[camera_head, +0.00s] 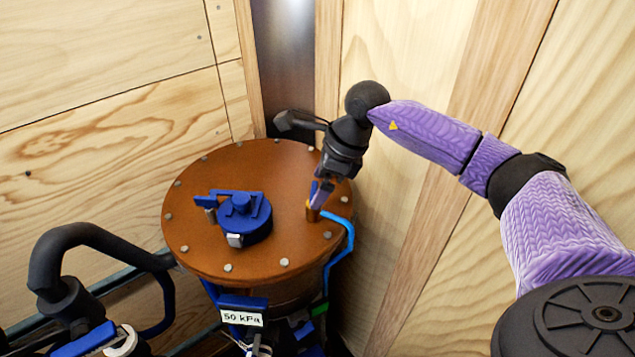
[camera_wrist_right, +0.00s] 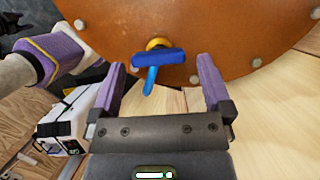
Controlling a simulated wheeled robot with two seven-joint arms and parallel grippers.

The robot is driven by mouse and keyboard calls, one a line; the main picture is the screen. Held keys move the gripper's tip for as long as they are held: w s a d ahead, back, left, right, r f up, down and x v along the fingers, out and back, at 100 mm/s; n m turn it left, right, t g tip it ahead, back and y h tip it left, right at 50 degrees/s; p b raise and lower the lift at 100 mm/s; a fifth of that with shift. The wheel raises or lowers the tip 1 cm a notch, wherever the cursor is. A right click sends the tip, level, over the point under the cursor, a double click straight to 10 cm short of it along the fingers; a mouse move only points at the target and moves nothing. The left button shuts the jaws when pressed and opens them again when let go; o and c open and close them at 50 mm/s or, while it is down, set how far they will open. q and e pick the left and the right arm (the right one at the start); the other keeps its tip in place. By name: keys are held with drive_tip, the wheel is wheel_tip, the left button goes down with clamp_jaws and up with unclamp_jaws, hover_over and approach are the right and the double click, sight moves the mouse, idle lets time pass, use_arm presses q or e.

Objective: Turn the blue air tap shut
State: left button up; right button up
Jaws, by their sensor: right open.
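The blue air tap (camera_head: 314,190) stands on the right side of a round orange-brown lid (camera_head: 190,255), largely hidden by my right gripper (camera_head: 322,192). In the right wrist view, the tap's blue bar handle (camera_wrist_right: 158,58) lies crosswise over a brass fitting (camera_wrist_right: 158,43). A light-blue hose (camera_wrist_right: 151,82) leads away from it. My right gripper (camera_wrist_right: 161,62) is open, its purple fingers on either side of the handle's ends with gaps visible. Whether the fingertips reach the handle's height is hard to tell.
A blue capped fitting (camera_head: 240,215) sits at the lid's middle. A label reading 50 kPa (camera_head: 241,318) hangs below the rim. A thick black pipe (camera_head: 95,240) curves at the left. Wooden walls (camera_head: 410,190) stand close behind and right of the lid.

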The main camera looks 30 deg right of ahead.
drive_tip(key=shift+a+f, duration=0.2)
drive_tip(key=shift+f, duration=0.3)
drive_tip(key=c, duration=1.1)
